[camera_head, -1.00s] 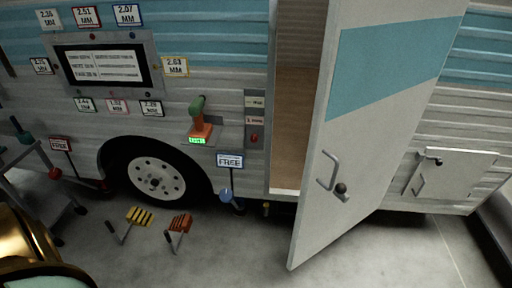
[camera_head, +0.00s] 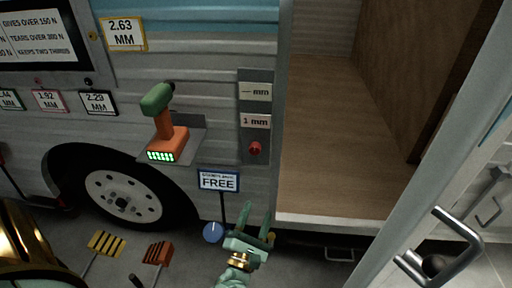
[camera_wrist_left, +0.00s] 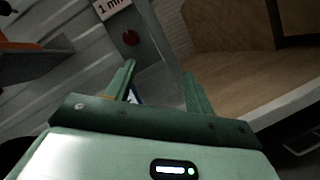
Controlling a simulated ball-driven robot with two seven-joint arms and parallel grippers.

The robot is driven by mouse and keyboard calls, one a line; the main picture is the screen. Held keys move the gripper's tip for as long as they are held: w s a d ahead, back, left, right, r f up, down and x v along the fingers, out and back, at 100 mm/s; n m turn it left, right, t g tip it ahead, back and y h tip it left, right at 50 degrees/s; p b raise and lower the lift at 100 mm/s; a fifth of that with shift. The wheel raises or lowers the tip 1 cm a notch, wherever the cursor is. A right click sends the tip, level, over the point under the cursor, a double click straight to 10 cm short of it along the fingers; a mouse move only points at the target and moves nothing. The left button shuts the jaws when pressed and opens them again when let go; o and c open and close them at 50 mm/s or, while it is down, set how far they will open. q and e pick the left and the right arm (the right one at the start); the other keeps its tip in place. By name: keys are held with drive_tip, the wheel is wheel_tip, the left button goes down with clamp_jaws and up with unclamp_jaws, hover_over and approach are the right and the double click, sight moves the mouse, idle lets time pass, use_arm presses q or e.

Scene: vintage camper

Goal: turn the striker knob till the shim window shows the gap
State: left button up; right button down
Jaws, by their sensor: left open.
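The striker knob (camera_head: 255,149) is a small red knob low on a grey upright plate (camera_head: 257,77) beside the camper's doorway. Above it a label window (camera_head: 256,121) reads "1 mm", and the upper window (camera_head: 255,91) shows a dash and "mm". My left gripper (camera_head: 257,218) is open and empty, below the knob and apart from it, its fingers pointing up. In the left wrist view the knob (camera_wrist_left: 130,38) shows beyond the open fingers (camera_wrist_left: 158,72), nearer the left finger; the "1 mm" window (camera_wrist_left: 110,6) is cut by the top edge. My right gripper is not in view.
A green and orange drill (camera_head: 166,125) stands on a small shelf (camera_head: 190,140) left of the plate. A "FREE" sign (camera_head: 218,181) and a blue dial (camera_head: 213,232) stand near my gripper. The camper door (camera_head: 430,180) hangs open at the right; the doorway floor (camera_head: 335,140) is bare.

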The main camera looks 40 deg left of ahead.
use_arm(q)
drive_tip(key=a+r+n+y, duration=0.2)
drive_tip(key=n+y, duration=0.1)
drive_tip(key=n, duration=0.3)
drive_tip(key=n+b, duration=0.2)
approach(255, 152)
drive_tip(key=shift+g, duration=0.3)
drive_tip(key=x, duration=0.9)
drive_tip(key=shift+r, duration=0.2)
drive_tip(key=c, duration=1)
